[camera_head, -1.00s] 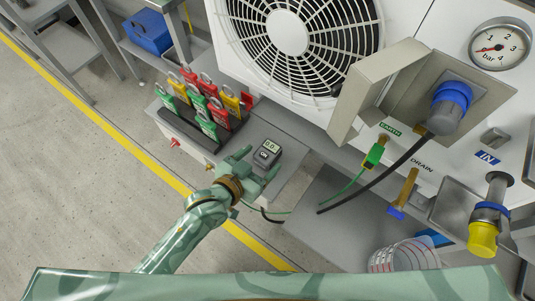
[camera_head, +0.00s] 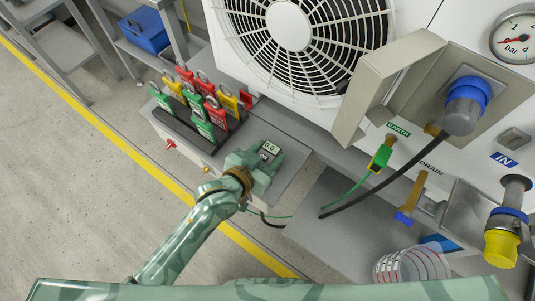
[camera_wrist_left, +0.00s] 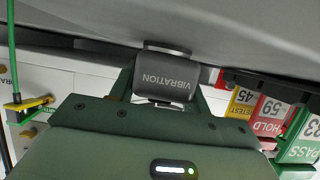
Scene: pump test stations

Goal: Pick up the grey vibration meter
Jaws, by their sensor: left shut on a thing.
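The grey vibration meter (camera_head: 269,150) is a small dark grey block with a display reading 0.0. It is over the grey bench top beside the tag rack in the head view. My left gripper (camera_head: 258,164) is shut on it, with a finger on each side and its lower part hidden by the gripper. In the left wrist view the meter (camera_wrist_left: 167,79) shows the word VIBRATION, upside down, between the fingers, with a round metal disc at its end. I cannot tell whether the disc touches the grey surface beyond it. My right gripper is not in view.
A rack (camera_head: 185,128) of red, green and yellow tags stands close on the left. A green earth clamp (camera_head: 380,158) and a black hose (camera_head: 370,188) are to the right. The bench right of the meter (camera_head: 290,165) is bare.

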